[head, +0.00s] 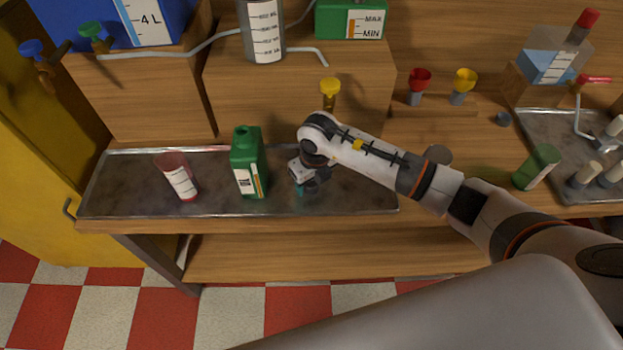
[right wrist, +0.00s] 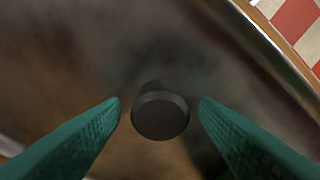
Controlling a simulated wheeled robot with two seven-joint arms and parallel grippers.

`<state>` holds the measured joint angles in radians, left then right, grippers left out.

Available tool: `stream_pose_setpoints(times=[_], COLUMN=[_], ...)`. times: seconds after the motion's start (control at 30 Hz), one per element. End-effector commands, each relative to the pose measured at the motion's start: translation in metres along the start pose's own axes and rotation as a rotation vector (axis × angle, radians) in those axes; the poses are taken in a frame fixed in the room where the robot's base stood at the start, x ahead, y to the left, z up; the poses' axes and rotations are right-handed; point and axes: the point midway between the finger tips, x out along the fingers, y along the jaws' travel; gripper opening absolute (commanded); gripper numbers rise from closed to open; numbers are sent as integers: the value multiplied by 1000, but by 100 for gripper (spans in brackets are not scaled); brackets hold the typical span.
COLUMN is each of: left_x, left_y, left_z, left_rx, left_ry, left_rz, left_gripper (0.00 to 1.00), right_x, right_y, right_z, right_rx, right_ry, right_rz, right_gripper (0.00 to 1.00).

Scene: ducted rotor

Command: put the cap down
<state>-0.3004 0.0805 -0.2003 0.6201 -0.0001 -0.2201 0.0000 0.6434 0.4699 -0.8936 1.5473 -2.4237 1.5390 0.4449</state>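A small dark round cap (right wrist: 160,112) shows between my right gripper's fingers in the right wrist view, over the metal tray (head: 350,192). My right gripper (head: 304,190) is low over this tray, right of the green bottle. In the right wrist view its two teal fingers (right wrist: 160,102) are apart, with a visible gap on each side of the cap. The cap appears to stand on the tray, though its underside is hidden. The green bottle (head: 248,168) stands upright with no cap on its neck. My left gripper is not in view.
Wooden blocks (head: 300,95) rise behind the tray. A green cup (head: 537,167) and a second tray (head: 560,130) are at right.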

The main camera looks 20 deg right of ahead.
Motion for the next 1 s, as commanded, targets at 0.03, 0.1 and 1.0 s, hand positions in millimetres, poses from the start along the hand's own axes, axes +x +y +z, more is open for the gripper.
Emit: stream_pose_setpoints(times=[0.03,0.1,1.0], left_x=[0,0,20], left_y=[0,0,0], left_z=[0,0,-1], left_rx=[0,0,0], left_ry=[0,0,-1], left_rz=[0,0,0], left_gripper=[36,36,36], right_x=[0,0,-118], right_y=[0,0,0], right_z=[0,0,-1], right_rx=[0,0,-1], right_ry=[0,0,3], right_rz=[0,0,0], right_gripper=[56,56,56])
